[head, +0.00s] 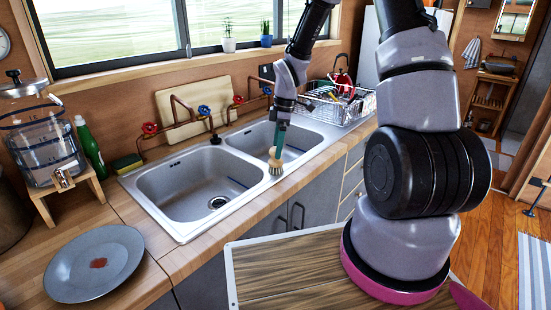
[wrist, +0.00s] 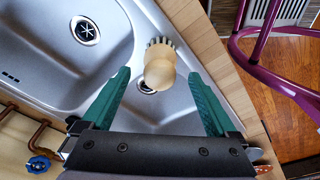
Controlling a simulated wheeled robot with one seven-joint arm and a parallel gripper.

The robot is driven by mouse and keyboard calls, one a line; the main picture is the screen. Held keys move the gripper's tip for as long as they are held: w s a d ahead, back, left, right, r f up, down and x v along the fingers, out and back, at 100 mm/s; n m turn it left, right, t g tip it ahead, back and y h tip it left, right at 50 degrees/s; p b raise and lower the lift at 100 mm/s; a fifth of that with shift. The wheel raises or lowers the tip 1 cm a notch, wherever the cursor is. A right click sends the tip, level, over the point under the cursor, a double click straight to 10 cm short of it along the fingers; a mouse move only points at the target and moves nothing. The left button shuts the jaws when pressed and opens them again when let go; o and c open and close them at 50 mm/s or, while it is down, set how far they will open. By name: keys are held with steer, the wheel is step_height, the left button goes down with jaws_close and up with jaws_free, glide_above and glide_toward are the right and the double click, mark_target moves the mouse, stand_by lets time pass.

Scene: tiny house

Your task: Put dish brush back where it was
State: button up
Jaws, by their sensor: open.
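The dish brush (head: 275,168), with a pale wooden knob and bristles, shows directly below my gripper (head: 279,145) in the head view, over the divider and front rim of the double sink (head: 247,167). In the wrist view the brush (wrist: 160,70) is seen from above, its round knob between and slightly beyond the green fingertips of my gripper (wrist: 158,76). The fingers are open, with a visible gap on both sides of the knob. Whether the brush rests on the rim is hard to tell.
A grey plate (head: 95,262) with a red stain lies on the left counter. A green bottle (head: 90,150), a sponge (head: 127,163) and a water dispenser (head: 38,140) stand behind it. A dish rack (head: 340,106) is right of the sink. Copper taps line the back.

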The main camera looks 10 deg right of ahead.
steer(key=r, duration=0.5)
steer(key=shift+d+r, duration=0.35)
steer(key=shift+d, duration=0.05)
steer(key=s+d+r+m+t, duration=0.2)
steer(key=s+r+m+t, duration=0.1)
steer(key=s+r+m, duration=0.7)
steer(key=s+d+r+m+t, duration=0.2)
steer(key=s+r+m+t, duration=0.2)
steer(key=s+r+m, duration=0.6)
steer(key=shift+s+d+r, duration=0.2)
steer(key=shift+s+r, duration=0.95)
steer(key=shift+r, duration=1.95)
